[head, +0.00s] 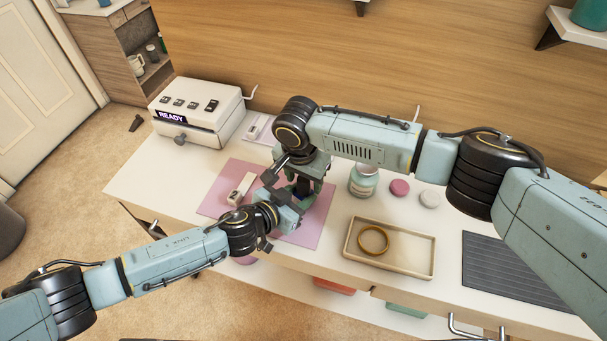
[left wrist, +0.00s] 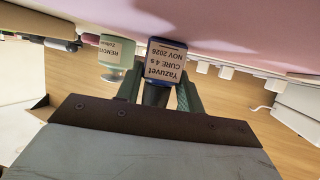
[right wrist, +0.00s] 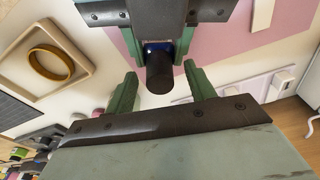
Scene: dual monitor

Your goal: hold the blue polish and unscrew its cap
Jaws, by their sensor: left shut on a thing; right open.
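The blue polish (left wrist: 166,62) is a small square bottle with a white label, upright with its black cap (right wrist: 160,75) on top. My left gripper (head: 290,207) is shut on the bottle from the side, over the pink mat (head: 325,220). My right gripper (right wrist: 161,84) comes down from above, open, with a finger on either side of the cap and a gap to it. In the head view the arms mostly hide the bottle. I cannot tell whether it touches the mat.
A white device (head: 197,112) reading READY stands at the back left. A beige tray (head: 412,258) with a gold ring (head: 373,240) lies to the right. A teal jar (head: 363,182) and two small round pots stand behind it. A dark ridged mat (head: 510,275) is at far right.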

